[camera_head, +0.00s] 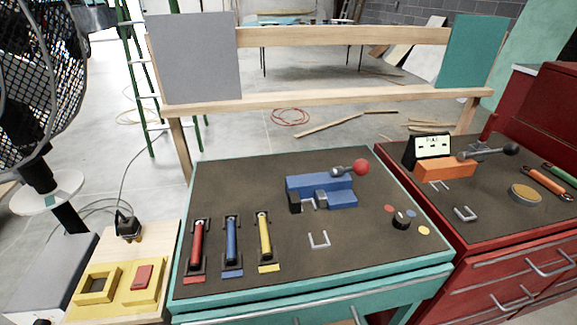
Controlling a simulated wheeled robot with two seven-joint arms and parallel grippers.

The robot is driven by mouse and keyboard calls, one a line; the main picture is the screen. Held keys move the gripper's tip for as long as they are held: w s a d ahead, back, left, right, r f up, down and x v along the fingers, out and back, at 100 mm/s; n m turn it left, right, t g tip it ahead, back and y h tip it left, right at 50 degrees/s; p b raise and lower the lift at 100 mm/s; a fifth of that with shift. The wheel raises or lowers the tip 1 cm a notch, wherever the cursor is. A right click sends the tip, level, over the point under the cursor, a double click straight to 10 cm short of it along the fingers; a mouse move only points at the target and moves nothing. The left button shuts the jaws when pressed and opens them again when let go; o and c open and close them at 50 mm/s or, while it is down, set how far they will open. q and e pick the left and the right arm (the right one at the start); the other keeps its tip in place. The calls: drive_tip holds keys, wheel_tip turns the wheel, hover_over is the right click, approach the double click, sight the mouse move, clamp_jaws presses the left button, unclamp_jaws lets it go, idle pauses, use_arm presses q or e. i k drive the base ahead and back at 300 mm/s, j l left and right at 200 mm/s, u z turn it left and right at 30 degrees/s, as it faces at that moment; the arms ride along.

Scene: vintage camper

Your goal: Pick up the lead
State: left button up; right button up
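No item is plainly marked as the lead. I cannot tell whether this is the lead. Red (197,243), blue (231,238) and yellow (264,235) cylinders lie in black holders on the teal-edged bench (290,255). Neither of my grippers is in view.
A blue clamp-like device (325,190) with a red ball handle stands on the bench, near a small black knob (401,222). A red cabinet (520,265) at right bears a meter (433,147) and an orange block (445,168). A fan (40,80) stands at left.

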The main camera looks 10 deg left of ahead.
sight(195, 265)
drive_tip(key=k+j+z, duration=0.2)
drive_tip(key=k, duration=0.2)
drive_tip(key=k+j+z, duration=0.2)
drive_tip(key=k, duration=0.25)
drive_tip(key=i, duration=0.55)
